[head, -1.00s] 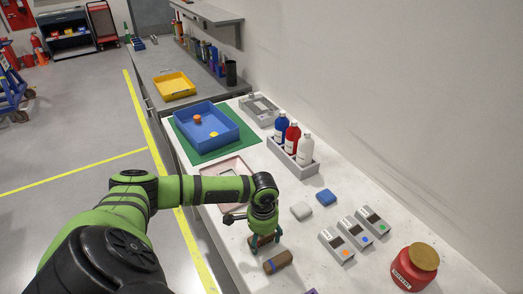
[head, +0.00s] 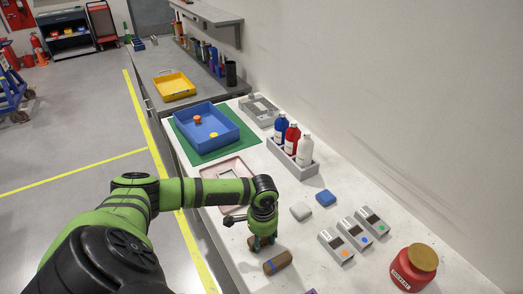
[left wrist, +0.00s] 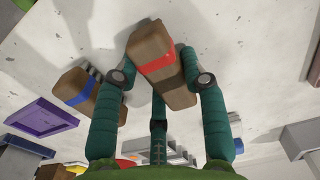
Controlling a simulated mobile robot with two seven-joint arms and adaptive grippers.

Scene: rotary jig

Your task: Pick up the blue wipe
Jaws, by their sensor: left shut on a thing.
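The blue wipe (head: 326,198), a small folded blue pad, lies flat on the white bench beside a whitish pad (head: 301,210). My left gripper (head: 262,242) is down at the bench, to the left of and nearer than the blue wipe, and apart from it. In the left wrist view the gripper's fingers (left wrist: 163,80) are shut on a brown block with a red band (left wrist: 155,62). A second brown block with a blue band (head: 278,262) lies next to it, also seen in the left wrist view (left wrist: 88,92). My right gripper is not in view.
Three grey devices (head: 352,233) and a red jar (head: 413,266) stand at the right. A bottle rack (head: 300,165), a pink tray (head: 236,168) and a blue bin (head: 225,118) are farther back.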

